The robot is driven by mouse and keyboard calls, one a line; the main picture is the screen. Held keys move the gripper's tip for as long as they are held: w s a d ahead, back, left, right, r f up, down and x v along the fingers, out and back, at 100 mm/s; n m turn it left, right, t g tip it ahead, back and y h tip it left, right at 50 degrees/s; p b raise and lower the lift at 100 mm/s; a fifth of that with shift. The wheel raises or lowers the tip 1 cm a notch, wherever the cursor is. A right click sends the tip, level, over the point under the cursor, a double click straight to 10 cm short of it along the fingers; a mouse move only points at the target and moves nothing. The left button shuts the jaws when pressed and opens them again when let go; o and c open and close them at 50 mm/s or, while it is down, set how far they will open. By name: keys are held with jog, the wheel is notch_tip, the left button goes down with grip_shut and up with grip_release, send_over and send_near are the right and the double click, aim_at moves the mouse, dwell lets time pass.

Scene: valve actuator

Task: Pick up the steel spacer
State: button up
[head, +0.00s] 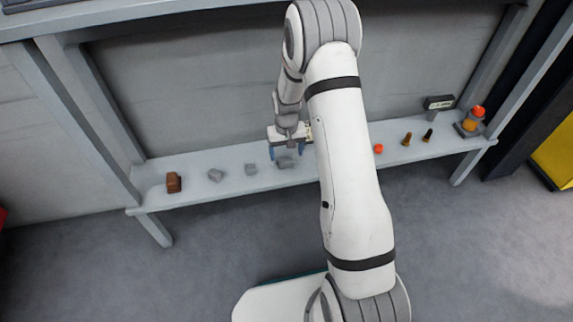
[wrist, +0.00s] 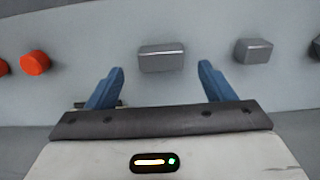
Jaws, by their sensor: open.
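A grey metal block, which looks like the steel spacer (wrist: 162,57), lies on the shelf between my fingers in the wrist view, slightly beyond their tips. It also shows in the head view (head: 285,163), just under my gripper (head: 287,152). Two similar grey pieces lie beside it, so I cannot be fully sure which is the spacer. In the wrist view my gripper (wrist: 162,68) is open and empty, with one blue finger to each side of the block. I see no contact with the block.
On the shelf (head: 150,200), grey pieces (head: 251,169) (head: 216,175) and a brown block (head: 173,182) stand to the left. An orange piece (head: 379,148), two small fittings (head: 407,139) (head: 428,135) and an orange-topped device (head: 470,122) stand to the right. A wall panel closes the back.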

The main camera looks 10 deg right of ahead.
aim_at(286, 160)
notch_tip(286, 160, down, 3)
jog(key=shift+a+f+b, duration=0.1)
jog(key=shift+f+b, duration=0.1)
jog(key=shift+b, duration=0.4)
jog(key=shift+r, duration=0.1)
jog(key=c, duration=1.3)
